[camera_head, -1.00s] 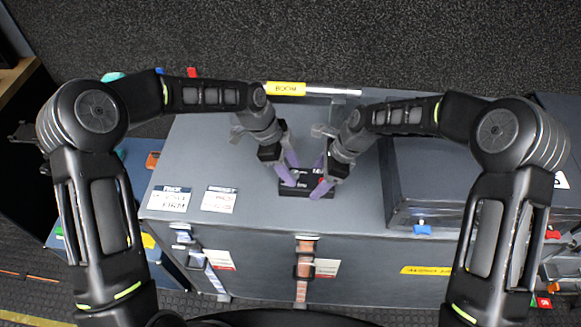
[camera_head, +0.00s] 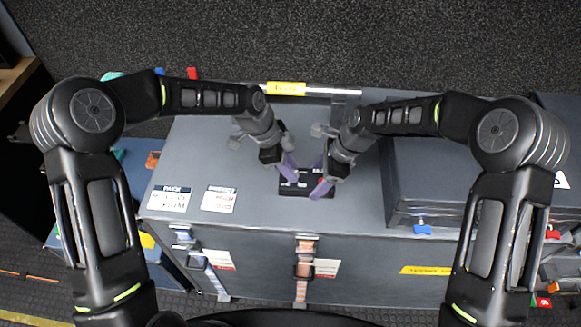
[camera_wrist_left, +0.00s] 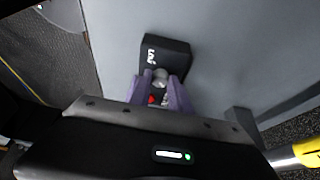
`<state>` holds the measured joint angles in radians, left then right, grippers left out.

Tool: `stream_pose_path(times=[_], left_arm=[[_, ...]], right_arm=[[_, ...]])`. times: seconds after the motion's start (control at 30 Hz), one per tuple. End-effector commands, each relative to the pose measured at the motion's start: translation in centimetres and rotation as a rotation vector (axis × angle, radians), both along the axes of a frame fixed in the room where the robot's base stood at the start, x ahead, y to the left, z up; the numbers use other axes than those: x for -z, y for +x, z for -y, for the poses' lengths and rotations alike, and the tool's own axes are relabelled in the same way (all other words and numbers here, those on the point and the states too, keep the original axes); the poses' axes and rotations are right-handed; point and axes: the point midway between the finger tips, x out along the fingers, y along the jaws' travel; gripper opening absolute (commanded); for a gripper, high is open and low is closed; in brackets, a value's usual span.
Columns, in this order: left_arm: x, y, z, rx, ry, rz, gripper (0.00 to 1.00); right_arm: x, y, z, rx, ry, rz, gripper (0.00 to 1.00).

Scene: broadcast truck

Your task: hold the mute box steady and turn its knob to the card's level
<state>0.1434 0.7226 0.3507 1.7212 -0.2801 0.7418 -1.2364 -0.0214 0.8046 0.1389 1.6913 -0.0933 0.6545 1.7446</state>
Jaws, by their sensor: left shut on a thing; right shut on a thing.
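The mute box (camera_head: 302,189), small and black with white marks, sits on the grey case top. In the left wrist view the box (camera_wrist_left: 176,54) shows the letters "LAV", a grey knob (camera_wrist_left: 160,76) and a red spot. My left gripper (camera_wrist_left: 164,82) has its purple fingers at either side of the knob, shut on it as far as I can tell. In the head view my left gripper (camera_head: 288,170) is at the box's left part. My right gripper (camera_head: 321,188) is shut on the box's right end. Two white cards, one headed "PACK" (camera_head: 170,199) and one "PRESET" (camera_head: 219,199), lie left; their small print is unreadable.
The grey case (camera_head: 260,226) has latches on its front. A raised dark case (camera_head: 430,185) stands close to the right of my right gripper. A rod with a yellow label (camera_head: 286,88) lies along the back edge. The case top between cards and box is clear.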

Motion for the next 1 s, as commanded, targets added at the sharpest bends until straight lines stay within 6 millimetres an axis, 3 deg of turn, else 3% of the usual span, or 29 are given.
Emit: stream_pose_path(times=[0.27, 0.3, 0.53, 0.83, 1.0], left_arm=[[0.0, 0.0, 0.0, -0.02, -0.001, 0.001, 0.0], [0.0, 0.0, 0.0, -0.02, -0.001, 0.001, 0.26], [0.0, 0.0, 0.0, -0.018, -0.001, 0.0, 0.45], [-0.1, 0.0, -0.1, -0.018, -0.001, 0.0, 0.45], [-1.3, 0.1, -0.6, -0.019, -0.001, 0.002, 0.45]], right_arm=[[0.1, 0.0, 0.1, 0.001, -0.001, -0.001, 0.14], [0.1, 0.0, 0.1, 0.001, -0.001, -0.001, 0.14], [0.1, 0.0, 0.1, 0.001, -0.001, 0.0, 0.14], [0.0, 0.0, 0.1, 0.001, -0.001, 0.0, 0.14], [0.0, 0.0, 0.1, 0.001, -0.001, 0.0, 0.14]])
